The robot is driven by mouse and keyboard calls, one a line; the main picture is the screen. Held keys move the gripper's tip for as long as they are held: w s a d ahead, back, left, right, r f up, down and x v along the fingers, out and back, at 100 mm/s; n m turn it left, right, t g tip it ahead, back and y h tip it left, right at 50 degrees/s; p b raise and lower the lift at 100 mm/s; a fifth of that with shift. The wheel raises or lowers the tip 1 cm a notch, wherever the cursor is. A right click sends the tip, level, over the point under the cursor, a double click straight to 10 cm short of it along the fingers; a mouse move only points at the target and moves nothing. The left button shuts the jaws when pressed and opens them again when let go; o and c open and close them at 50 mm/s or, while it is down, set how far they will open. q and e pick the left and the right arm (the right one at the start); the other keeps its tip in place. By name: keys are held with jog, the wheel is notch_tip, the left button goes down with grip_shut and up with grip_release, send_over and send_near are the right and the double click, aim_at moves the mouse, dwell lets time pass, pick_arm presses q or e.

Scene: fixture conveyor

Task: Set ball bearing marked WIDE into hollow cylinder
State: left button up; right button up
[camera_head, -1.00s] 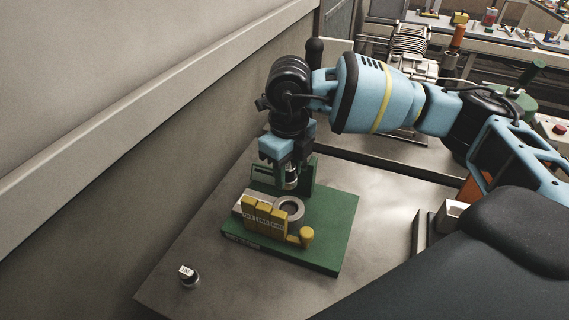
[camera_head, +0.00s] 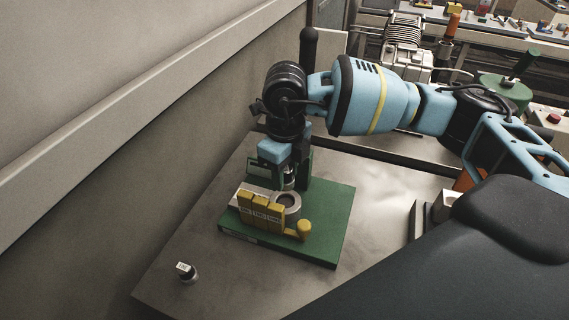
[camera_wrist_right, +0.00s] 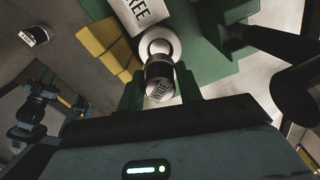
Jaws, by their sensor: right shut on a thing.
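My right gripper (camera_head: 289,178) is shut on a small dark cylindrical piece with a pale marked end. In the right wrist view this held ball bearing (camera_wrist_right: 160,88) sits between the two fingers; its marking appears to read WIDE, at an angle. The hollow cylinder (camera_head: 287,202) is a grey ring standing on the green fixture. The held piece is over the ring's far side in the head view. In the right wrist view it overlaps the cylinder (camera_wrist_right: 160,42), so whether they touch cannot be told. A blue-and-black part, perhaps my left gripper (camera_wrist_right: 22,134), shows dimly at the left.
The green fixture base (camera_head: 330,225) carries yellow blocks (camera_head: 260,215) and a yellow knob (camera_head: 304,230) close to the cylinder. A green upright stands behind. Another small labelled piece (camera_head: 187,272) stands near the table's front left. A wall runs along the left.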

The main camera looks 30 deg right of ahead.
aim_at(286, 204)
jog(key=shift+f+b, duration=0.4)
jog(key=shift+f, duration=1.45)
pick_arm(q)
jog(key=shift+s+d+f, duration=0.2)
jog(key=shift+s+f, duration=0.3)
jog(key=shift+f, duration=0.15)
pick_arm(e)
jog(key=shift+f, duration=0.55)
pick_arm(q)
jog(key=shift+s+f+g, duration=0.2)
jog(key=shift+f+g, duration=0.05)
jog(key=shift+g, duration=0.05)
pick_arm(e)
jog(key=shift+f, duration=0.9)
jog(key=o, duration=1.3)
jog(key=shift+f, duration=0.1)
pick_arm(q)
jog(key=shift+w, duration=0.1)
pick_arm(e)
notch_tip(286, 204, up, 8)
jog(key=shift+r, duration=0.1)
pick_arm(q)
jog(key=shift+a, duration=0.1)
